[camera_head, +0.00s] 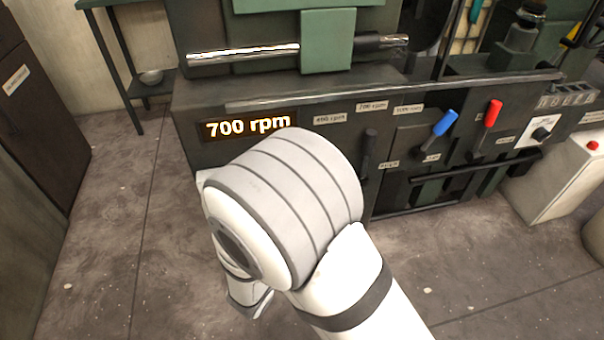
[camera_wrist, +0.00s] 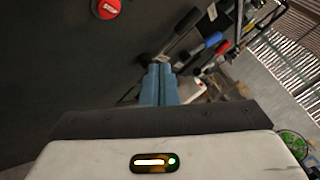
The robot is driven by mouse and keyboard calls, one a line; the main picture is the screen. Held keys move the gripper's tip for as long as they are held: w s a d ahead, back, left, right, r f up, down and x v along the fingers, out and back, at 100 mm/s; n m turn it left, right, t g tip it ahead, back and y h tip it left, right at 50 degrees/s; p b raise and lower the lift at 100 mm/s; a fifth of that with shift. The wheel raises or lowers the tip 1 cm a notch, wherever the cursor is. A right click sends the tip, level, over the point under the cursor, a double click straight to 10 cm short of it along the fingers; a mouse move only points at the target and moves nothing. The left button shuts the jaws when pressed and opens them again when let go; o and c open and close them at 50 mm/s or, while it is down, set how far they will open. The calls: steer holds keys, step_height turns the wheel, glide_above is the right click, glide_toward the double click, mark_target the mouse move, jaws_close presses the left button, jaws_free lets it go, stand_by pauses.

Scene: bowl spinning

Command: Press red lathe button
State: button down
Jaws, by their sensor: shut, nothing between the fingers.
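A round red button (camera_wrist: 107,8) marked STOP sits on the dark lathe panel at the upper left of the wrist view, partly cut by the top edge. My gripper (camera_wrist: 160,68) shows there with its two blue fingers pressed together and nothing between them. The fingertips are below and to the right of the STOP button in the picture, apart from it. In the head view the lathe (camera_head: 330,95) stands across the back, and my arm hides the gripper. The STOP button is not visible in that view. A small red button (camera_head: 592,145) tops a pale box at the right.
The lathe display (camera_head: 248,126) reads 700 rpm. A black lever (camera_head: 368,150), a blue-handled lever (camera_head: 443,124) and a red-handled lever (camera_head: 492,114) stick out from the lathe front. A green table (camera_head: 120,50) stands at the left. The floor at the left front is clear.

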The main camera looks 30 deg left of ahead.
steer(key=shift+a, duration=0.15)
steer(key=w+a, duration=0.6)
stand_by(0.7)
steer(key=shift+w+a, duration=0.1)
steer(key=shift+a, duration=0.05)
stand_by(1.7)
steer(key=shift+w+a, duration=0.25)
steer(key=shift+w+a+p, duration=0.3)
stand_by(0.8)
steer(key=shift+s+d, duration=0.1)
steer(key=shift+s, duration=0.05)
steer(key=shift+s+d+p, duration=0.3)
steer(key=shift+s+d, duration=0.2)
stand_by(0.4)
